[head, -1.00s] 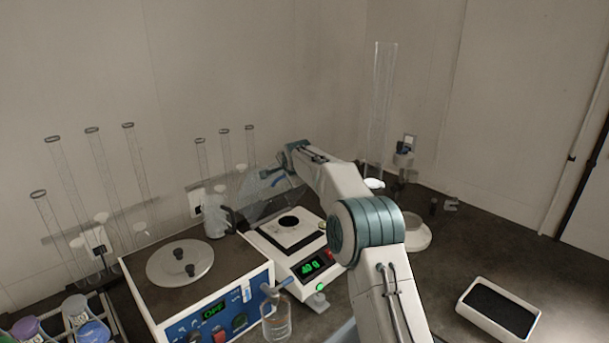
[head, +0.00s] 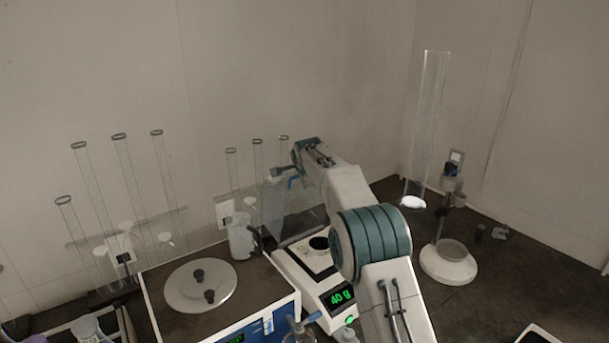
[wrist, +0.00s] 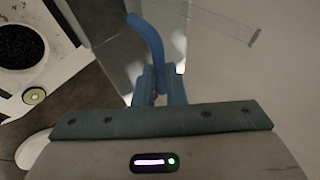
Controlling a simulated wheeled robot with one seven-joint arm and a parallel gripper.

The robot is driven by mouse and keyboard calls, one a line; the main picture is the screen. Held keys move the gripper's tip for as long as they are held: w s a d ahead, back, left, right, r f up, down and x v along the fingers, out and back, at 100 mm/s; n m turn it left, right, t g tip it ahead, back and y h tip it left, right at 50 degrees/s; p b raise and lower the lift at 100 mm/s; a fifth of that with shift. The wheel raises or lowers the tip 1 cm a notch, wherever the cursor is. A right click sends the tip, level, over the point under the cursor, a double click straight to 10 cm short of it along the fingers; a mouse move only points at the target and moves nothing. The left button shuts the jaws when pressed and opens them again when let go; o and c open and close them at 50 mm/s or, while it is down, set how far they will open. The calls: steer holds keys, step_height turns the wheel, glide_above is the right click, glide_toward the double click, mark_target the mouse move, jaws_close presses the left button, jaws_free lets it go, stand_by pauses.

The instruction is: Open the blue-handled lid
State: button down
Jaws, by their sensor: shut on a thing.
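The lid (head: 290,213) is a clear panel standing raised and tilted above the back of the white balance (head: 325,290). Its blue handle (head: 293,183) is at the panel's upper edge. My gripper (head: 286,176) is at the handle. In the wrist view, the curved blue handle (wrist: 150,40) runs down between the blue fingers of my gripper (wrist: 160,88), which are shut on it. The balance's dark round pan (head: 319,243) is uncovered and the display reads 40 g. My arm hides the balance's right side.
A box with a grey round plate (head: 201,285) and two black knobs stands left of the balance. A clear jug (head: 241,236) stands behind it. Tall glass tubes (head: 134,170) line the back wall. A tall clear cylinder (head: 428,120) and a white-based stand (head: 448,265) are on the right.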

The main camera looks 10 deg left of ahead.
steer(key=shift+r, duration=0.1)
steer(key=c, duration=1.5)
jaws_free()
steer(key=shift+d, duration=0.1)
steer(key=shift+s, duration=0.1)
steer(key=b+v, duration=0.4)
steer(key=v, duration=0.9)
steer(key=shift+s+r+b, duration=0.2)
steer(key=shift+r+b, duration=0.1)
